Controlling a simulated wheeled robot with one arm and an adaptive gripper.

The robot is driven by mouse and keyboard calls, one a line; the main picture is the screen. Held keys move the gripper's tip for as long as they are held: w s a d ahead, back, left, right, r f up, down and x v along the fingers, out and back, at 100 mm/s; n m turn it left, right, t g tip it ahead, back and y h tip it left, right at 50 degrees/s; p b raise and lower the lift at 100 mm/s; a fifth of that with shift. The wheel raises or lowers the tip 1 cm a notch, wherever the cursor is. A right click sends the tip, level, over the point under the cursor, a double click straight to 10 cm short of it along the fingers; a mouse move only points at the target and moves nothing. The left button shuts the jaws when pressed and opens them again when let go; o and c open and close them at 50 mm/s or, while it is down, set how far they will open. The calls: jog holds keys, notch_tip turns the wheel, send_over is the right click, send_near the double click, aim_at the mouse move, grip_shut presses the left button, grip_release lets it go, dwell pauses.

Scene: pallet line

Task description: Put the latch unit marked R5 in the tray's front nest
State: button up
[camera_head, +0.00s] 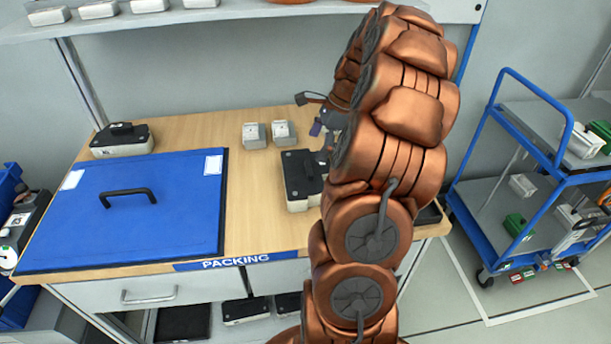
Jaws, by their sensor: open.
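Two small light-grey units stand side by side at the back of the wooden table, a left one (254,135) and a right one (282,133). I cannot read any R5 mark on them. My gripper (322,128) is above the table to their right, mostly hidden behind my copper arm. It is open, and I see nothing held in it. A flat blue panel (175,215) with a black handle and two white labels covers the table's left part. No tray nest is recognisable. A dark edge (429,214) shows right of my arm, mostly hidden.
A black-topped white case (299,180) stands in the table's middle, close to my arm. Another case (122,140) stands at the back left. A shelf (225,14) with several units hangs above. A blue cart (520,170) stands right.

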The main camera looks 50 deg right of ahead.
aim_at(309, 166)
jog(key=shift+s+p+x, duration=0.15)
jog(key=shift+p+x, duration=0.45)
jog(key=shift+x, duration=0.95)
jog(key=shift+s+p+x, duration=0.15)
jog(key=shift+p+x, duration=0.45)
jog(key=shift+x, duration=1)
jog(key=shift+d+f, duration=0.1)
jog(key=shift+c, duration=0.2)
jog(key=c, duration=1.6)
jog(key=shift+c, duration=0.2)
